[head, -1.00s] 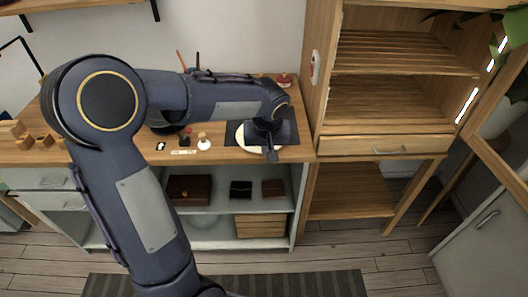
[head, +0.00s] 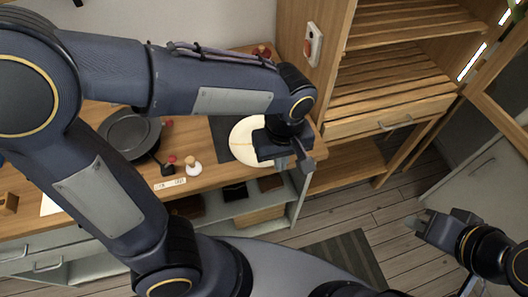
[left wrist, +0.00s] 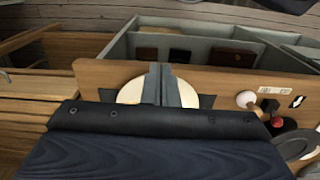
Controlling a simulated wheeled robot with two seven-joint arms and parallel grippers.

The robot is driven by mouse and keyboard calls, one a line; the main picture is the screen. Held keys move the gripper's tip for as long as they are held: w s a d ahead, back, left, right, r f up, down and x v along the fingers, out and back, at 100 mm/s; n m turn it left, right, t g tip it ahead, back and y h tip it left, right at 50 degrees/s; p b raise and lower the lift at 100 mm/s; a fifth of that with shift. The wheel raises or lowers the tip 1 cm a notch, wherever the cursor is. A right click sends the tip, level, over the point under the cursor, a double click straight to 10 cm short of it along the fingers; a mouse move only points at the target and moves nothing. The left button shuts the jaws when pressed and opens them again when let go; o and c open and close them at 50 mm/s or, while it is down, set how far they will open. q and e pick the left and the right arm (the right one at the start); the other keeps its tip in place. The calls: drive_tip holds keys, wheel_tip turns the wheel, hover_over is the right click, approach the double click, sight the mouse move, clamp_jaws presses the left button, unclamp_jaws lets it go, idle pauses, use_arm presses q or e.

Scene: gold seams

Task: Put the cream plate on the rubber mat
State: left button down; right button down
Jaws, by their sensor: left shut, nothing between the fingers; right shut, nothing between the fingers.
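The cream plate (head: 243,144), round with a thin gold seam, lies on the dark rubber mat (head: 223,133) near the right end of the wooden counter. My left gripper (head: 296,163) is shut and empty, over the plate's right side near the counter's front edge, and hides part of the plate. In the left wrist view the shut fingers (left wrist: 163,85) stand in front of the plate (left wrist: 130,92), with dark mat (left wrist: 206,101) showing beside it. I cannot tell whether the fingers touch the plate. My right gripper (head: 420,224) is shut and empty, above the floor at the right.
A dark pan (head: 128,132), a small white-knobbed item (head: 193,168) and red-topped pieces stand left of the mat. A wooden cabinet (head: 380,110) with a drawer stands close on the right. Boxes sit on the shelf below the counter. A striped rug (head: 345,258) lies on the floor.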

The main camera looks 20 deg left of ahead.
use_arm(q)
drive_tip(key=w+a+f, duration=0.2)
drive_tip(key=w+f, duration=0.1)
drive_tip(key=f, duration=0.6)
drive_tip(key=shift+w+f, duration=0.2)
drive_tip(key=shift+f, duration=0.15)
drive_tip(key=w+a, duration=0.1)
drive_tip(key=w, duration=0.1)
drive_tip(key=w+a, duration=0.2)
drive_tip(key=shift+w, duration=0.25)
